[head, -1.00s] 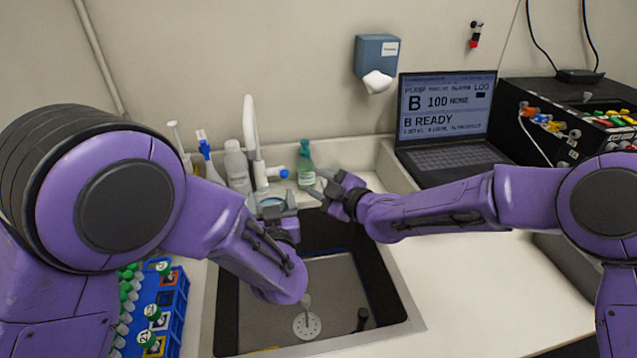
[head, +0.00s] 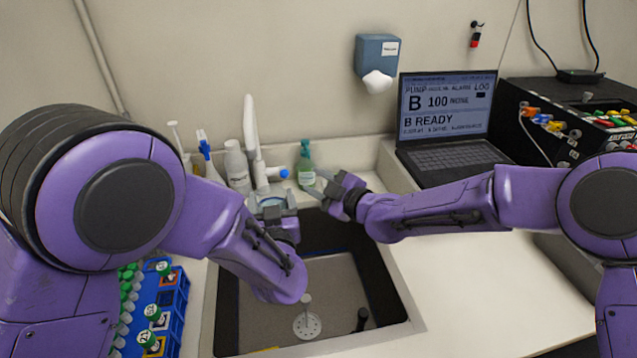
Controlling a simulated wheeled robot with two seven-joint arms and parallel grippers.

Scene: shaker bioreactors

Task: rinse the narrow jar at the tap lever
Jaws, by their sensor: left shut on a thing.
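The white tap (head: 250,125) stands behind the sink, with a blue-tipped lever (head: 283,174) on its right side. My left gripper (head: 272,204) is below the tap at the back of the sink, shut on the clear narrow jar (head: 270,208). The jar is largely hidden by the gripper, so its contents cannot be told. My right gripper (head: 318,184) is to the right of the lever, apart from it and from the jar. Its fingers look spread and empty, pointing left.
A blue rack (head: 172,312) with vials is at left, a laptop (head: 448,125) at right. The right counter (head: 490,290) is clear.

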